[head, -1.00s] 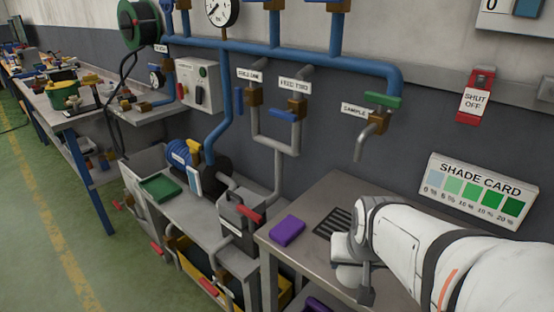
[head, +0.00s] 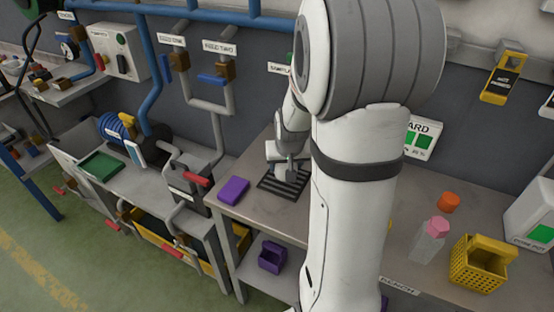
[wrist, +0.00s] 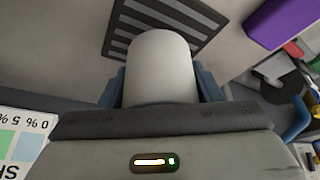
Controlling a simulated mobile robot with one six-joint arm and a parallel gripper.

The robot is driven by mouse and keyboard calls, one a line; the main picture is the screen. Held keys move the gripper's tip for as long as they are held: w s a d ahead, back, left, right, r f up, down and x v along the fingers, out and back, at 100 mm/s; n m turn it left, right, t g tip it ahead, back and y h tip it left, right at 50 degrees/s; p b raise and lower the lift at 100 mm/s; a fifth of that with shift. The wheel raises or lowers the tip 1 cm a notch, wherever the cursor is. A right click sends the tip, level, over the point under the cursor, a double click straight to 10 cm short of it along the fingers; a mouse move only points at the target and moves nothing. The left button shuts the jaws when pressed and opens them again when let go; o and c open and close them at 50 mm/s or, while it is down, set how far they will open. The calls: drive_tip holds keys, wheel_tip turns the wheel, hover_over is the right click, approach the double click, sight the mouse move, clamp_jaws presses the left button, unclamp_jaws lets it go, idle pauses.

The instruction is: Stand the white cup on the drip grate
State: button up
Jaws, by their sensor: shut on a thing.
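The white cup (wrist: 160,65) is between the blue fingers of my gripper (wrist: 161,88) in the wrist view, and the gripper is shut on it. The drip grate (wrist: 192,22), a dark slotted plate, shows beyond the cup in that view. In the head view the grate (head: 268,184) lies on the metal bench, and my gripper (head: 290,167) is over its far part. The cup is small there and hard to tell from my white wrist. I cannot tell whether its base touches the grate.
A purple block (head: 233,190) lies left of the grate. Toward the right of the bench (head: 262,215) are a clear bottle with a pink cap (head: 430,241), an orange piece (head: 449,202) and a yellow basket (head: 480,264). My arm hides the bench's middle.

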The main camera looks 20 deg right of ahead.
drive_tip(key=shift+w+d, duration=0.25)
drive_tip(key=shift+w, duration=0.45)
drive_tip(key=shift+f, duration=1.7)
drive_tip(key=shift+f, duration=0.1)
drive_tip(key=shift+f, duration=0.15)
drive_tip(key=o, duration=0.9)
drive_tip(key=shift+o, duration=0.2)
